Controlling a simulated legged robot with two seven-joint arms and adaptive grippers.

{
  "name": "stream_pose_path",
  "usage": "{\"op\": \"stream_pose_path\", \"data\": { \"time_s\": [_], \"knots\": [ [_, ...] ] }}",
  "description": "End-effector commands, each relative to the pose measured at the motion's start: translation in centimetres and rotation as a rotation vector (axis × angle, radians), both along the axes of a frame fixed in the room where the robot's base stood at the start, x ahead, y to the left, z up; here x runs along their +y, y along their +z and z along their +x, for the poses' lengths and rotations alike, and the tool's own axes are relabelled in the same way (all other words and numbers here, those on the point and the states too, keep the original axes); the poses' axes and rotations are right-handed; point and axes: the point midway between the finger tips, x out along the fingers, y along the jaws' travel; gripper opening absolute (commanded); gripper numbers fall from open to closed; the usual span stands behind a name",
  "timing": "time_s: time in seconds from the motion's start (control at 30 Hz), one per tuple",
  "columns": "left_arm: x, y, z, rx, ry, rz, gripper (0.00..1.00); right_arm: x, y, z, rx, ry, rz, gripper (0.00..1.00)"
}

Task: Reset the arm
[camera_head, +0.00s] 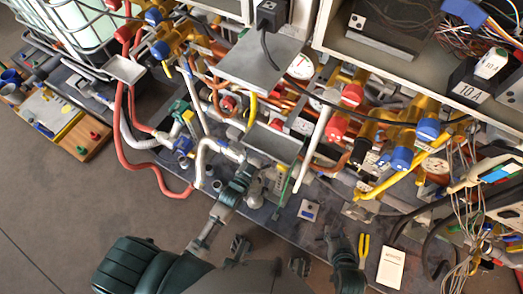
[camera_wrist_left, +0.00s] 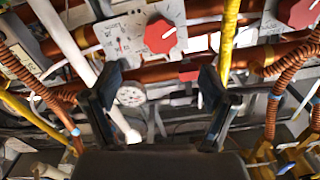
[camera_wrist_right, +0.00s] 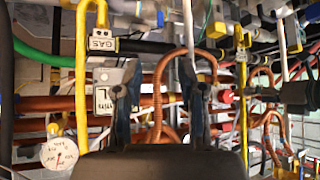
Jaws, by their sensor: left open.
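My right gripper (camera_head: 334,236) is low in the head view, over the front edge of the dark bench. In the right wrist view its two fingers (camera_wrist_right: 160,82) stand apart with nothing gripped, and copper pipes show behind them. My left arm (camera_head: 222,208) comes in from the lower left and reaches up to the piping; its fingertips are hard to make out in the head view. In the left wrist view the left fingers (camera_wrist_left: 158,88) stand apart and empty. A red knob (camera_wrist_left: 160,36) on a grey panel shows beyond them.
Dense piping fills the bench, with blue-capped valves (camera_head: 402,159) and a red hose (camera_head: 120,135). A yellow pipe (camera_wrist_right: 81,80) and a white gauge (camera_wrist_right: 59,153) are near the right gripper. Pliers (camera_head: 363,248) and a white card (camera_head: 391,268) lie at the front. The floor (camera_head: 50,210) is clear.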

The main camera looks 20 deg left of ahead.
Motion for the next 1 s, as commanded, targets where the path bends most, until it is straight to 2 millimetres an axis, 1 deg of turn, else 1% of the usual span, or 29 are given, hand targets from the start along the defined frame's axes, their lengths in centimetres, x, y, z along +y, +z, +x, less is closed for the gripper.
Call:
{"op": "stream_pose_path", "data": {
  "time_s": [0.53,0.6,0.67,0.77,0.8,0.83,0.87,0.9,0.97,1.0],
  "knots": [
    [0.0,-0.1,-0.1,0.005,0.000,0.001,0.84,0.0,-0.1,0.1,0.002,0.000,0.000,0.40],
    [0.1,-0.8,-0.4,0.041,0.000,0.002,0.84,0.0,-0.6,0.0,0.017,0.000,-0.003,0.40],
    [0.2,-2.3,-1.1,0.111,0.000,0.005,0.84,-0.1,-1.7,-0.1,0.046,0.000,-0.012,0.40],
    [0.7,-6.8,-3.9,0.316,0.007,0.009,0.84,-0.4,-5.2,-0.9,0.134,-0.001,-0.035,0.40],
    [1.0,-9.1,-5.7,0.421,0.014,0.011,0.84,-0.6,-7.0,-1.4,0.178,-0.001,-0.046,0.40],
    [1.3,-10.9,-7.3,0.505,0.022,0.011,0.84,-0.7,-8.4,-2.0,0.214,-0.002,-0.055,0.40],
    [1.6,-12.6,-9.1,0.590,0.030,0.015,0.84,-0.9,-9.7,-2.7,0.251,-0.003,-0.063,0.40],
    [2.1,-14.8,-11.7,0.700,0.044,0.018,0.84,-1.2,-11.5,-3.7,0.298,-0.004,-0.074,0.40],
    [2.8,-17.7,-15.8,0.857,0.068,0.024,0.84,-1.7,-14.0,-5.3,0.367,-0.004,-0.089,0.40],
    [3.3,-19.3,-18.6,0.953,0.085,0.029,0.84,-2.0,-15.5,-6.5,0.410,-0.005,-0.099,0.40]
  ]
}}
